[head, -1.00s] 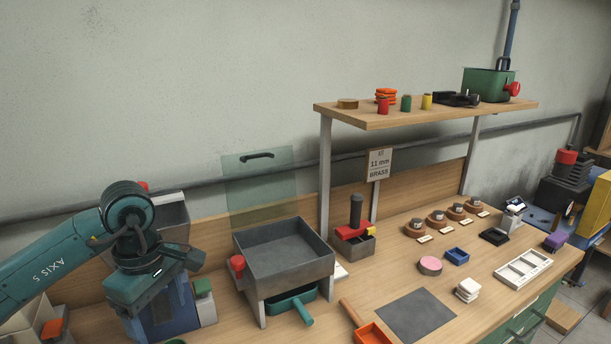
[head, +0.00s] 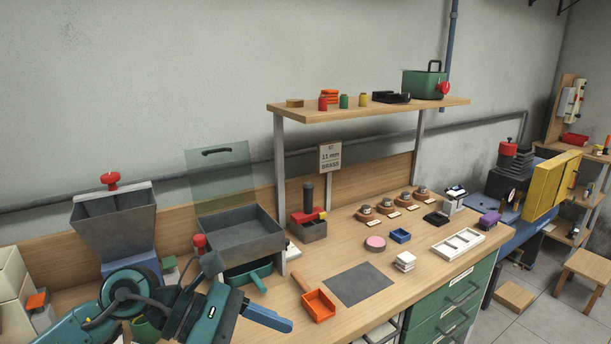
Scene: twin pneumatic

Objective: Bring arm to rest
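My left arm comes in at the bottom left in the head view, low in front of the bench. My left gripper (head: 270,317) shows blue fingers pointing right, in front of the bench's near side. I see no object in it, and the gap between the fingers cannot be made out. The arm covers part of the blue base under the grey hopper (head: 115,218) and part of a green container (head: 145,330). My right gripper is not in view.
The wooden bench (head: 335,248) holds a grey tray (head: 240,232) on legs, an orange bin (head: 318,306), a dark mat (head: 358,284) and a white tray (head: 458,242). A shelf (head: 370,108) stands above. Open floor (head: 500,325) lies at the right.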

